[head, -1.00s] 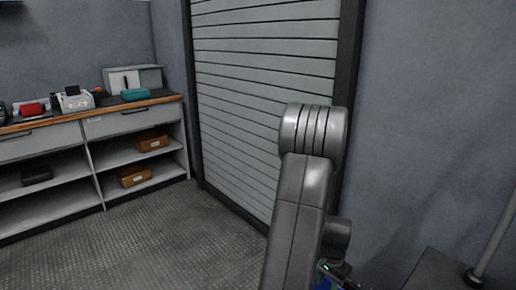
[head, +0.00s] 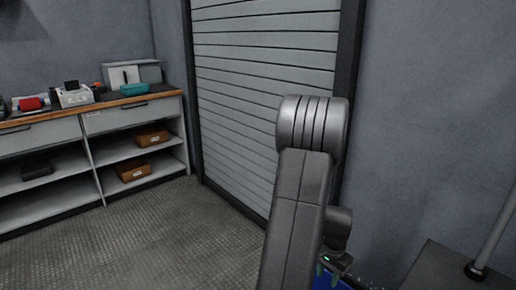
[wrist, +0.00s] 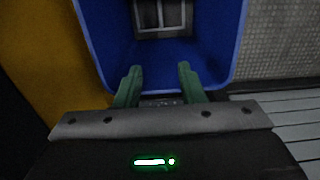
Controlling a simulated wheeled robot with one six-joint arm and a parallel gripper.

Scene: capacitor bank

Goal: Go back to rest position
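My gripper (wrist: 158,84) shows in the wrist view with its two green fingers apart and nothing between them. It points toward a blue bin (wrist: 215,60), and the fingertips appear over or just inside its near side. A grey, window-like object (wrist: 162,16) lies inside the bin. In the head view my arm is folded at the right of centre. A small piece of the blue bin (head: 325,281) shows low beside my arm, and the gripper itself is mostly hidden there.
A workbench (head: 150,97) with shelves stands at the left, holding a teal case (head: 134,89), a red item (head: 31,103) and brown boxes (head: 133,172). A grey roller shutter (head: 262,75) is behind. Floor (head: 150,235) in front is clear. A pole (head: 496,235) stands at the right.

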